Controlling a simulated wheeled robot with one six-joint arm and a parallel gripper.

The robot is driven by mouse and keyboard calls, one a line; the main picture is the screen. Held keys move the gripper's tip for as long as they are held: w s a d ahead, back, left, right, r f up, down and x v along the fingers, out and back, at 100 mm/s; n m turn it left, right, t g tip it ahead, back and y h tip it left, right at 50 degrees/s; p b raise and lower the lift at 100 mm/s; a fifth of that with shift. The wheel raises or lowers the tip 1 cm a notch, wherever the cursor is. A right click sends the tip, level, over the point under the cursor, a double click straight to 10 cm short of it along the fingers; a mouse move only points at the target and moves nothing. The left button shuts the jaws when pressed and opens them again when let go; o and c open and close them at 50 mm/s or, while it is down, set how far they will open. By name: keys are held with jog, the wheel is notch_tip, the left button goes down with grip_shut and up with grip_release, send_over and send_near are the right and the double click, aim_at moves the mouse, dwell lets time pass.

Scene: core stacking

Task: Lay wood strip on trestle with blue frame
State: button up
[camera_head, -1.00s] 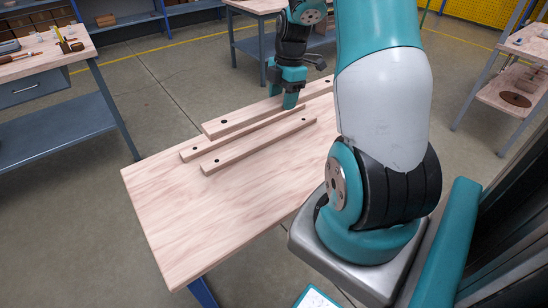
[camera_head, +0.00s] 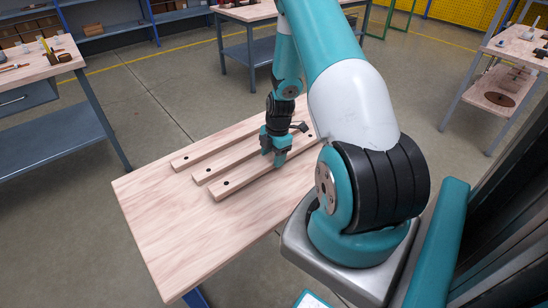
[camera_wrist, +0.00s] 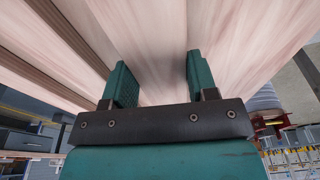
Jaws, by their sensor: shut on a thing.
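My gripper (camera_head: 276,160) is shut on a pale wood strip (camera_head: 238,183), the nearest of three long parallel strips with dark holes near their ends. In the wrist view its green fingers (camera_wrist: 158,82) straddle the pale wood strip (camera_wrist: 150,40). The other two strips lie behind it, a middle one (camera_head: 225,168) and a far one (camera_head: 205,149), on a pale wooden top (camera_head: 170,225) with a blue leg (camera_head: 197,297) at its front. I cannot tell whether the held strip touches the top. My arm hides the right part of the top.
The front left of the wooden top is bare. A workbench (camera_head: 50,68) with small tools stands at the left, and another bench (camera_head: 240,12) at the back. A wheeled shelf or cart (camera_head: 500,98) stands at the right. Open floor lies between.

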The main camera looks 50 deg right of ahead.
jog(key=shift+f, duration=0.7)
jog(key=o, duration=1.2)
jog(key=shift+f, duration=0.1)
